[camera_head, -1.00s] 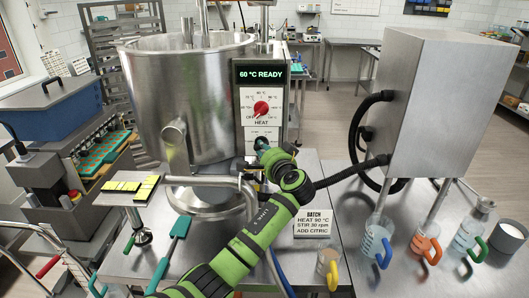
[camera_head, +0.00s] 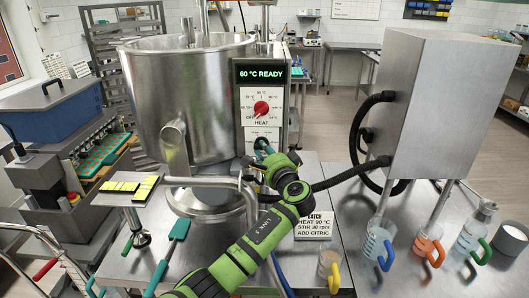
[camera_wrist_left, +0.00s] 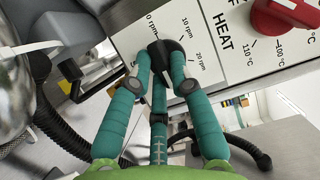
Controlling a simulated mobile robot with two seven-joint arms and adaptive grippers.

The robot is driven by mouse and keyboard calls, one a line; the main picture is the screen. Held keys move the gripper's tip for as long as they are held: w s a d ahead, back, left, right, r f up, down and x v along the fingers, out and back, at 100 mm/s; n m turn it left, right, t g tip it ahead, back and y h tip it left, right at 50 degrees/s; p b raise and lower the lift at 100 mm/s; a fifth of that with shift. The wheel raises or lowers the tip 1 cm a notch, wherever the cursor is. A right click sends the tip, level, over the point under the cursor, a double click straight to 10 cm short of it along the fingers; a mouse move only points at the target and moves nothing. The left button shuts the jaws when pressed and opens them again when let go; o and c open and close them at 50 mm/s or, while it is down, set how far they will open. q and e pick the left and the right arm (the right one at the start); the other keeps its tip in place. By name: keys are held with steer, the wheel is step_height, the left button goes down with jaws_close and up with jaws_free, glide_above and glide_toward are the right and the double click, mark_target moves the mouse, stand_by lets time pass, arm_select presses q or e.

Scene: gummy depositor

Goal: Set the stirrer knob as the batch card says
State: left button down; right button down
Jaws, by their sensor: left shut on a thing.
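The black stirrer knob (camera_wrist_left: 165,47) sits on the white panel below the heat dial. In the left wrist view, 0, 10 and 20 rpm marks show beside it; where it points I cannot tell. My left gripper (camera_wrist_left: 163,68) has its teal fingers shut on the knob. In the head view, my left gripper (camera_head: 262,150) is at the lower panel and hides the knob. The batch card (camera_head: 314,226) reads HEAT 90 °C, STIR 30 rpm, ADD CITRIC. My right gripper is not in view.
The red heat knob (camera_head: 261,108) is just above, under a display (camera_head: 261,73) reading 60 °C READY. The steel kettle (camera_head: 184,100) stands left of the panel. A steel cabinet (camera_head: 433,105) with black hoses is at right. Handled beakers (camera_head: 328,263) stand on the table's front right.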

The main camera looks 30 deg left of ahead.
arm_select(q)
steer(key=c, duration=1.1)
jaws_free()
steer(key=v, duration=1.2)
